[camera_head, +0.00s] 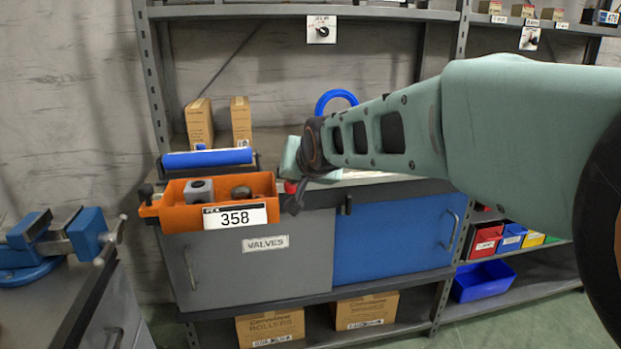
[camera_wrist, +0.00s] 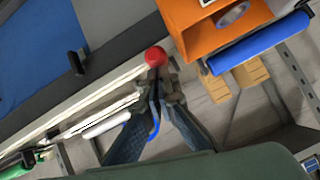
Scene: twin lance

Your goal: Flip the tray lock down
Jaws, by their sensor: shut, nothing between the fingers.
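The orange tray (camera_head: 172,211) with the 358 label sits at the front left of the bench, and it also shows in the wrist view (camera_wrist: 185,32). A red ball knob (camera_wrist: 155,56) is right at my fingertips in the wrist view; it shows as a small red spot (camera_head: 290,187) just right of the tray in the head view. The knob looks like the lock's handle, but its lever is hidden. My gripper (camera_wrist: 157,80) is shut and empty, its tips close to the knob; I cannot tell if they touch. In the head view my gripper (camera_head: 293,203) is partly hidden.
A blue roller (camera_head: 207,157) stands behind the tray, with cardboard boxes (camera_head: 199,122) behind it. A black peg (camera_head: 344,205) stands at the bench edge to the right, above grey and blue cabinet doors (camera_head: 392,238). A blue vise (camera_head: 60,240) is at the left.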

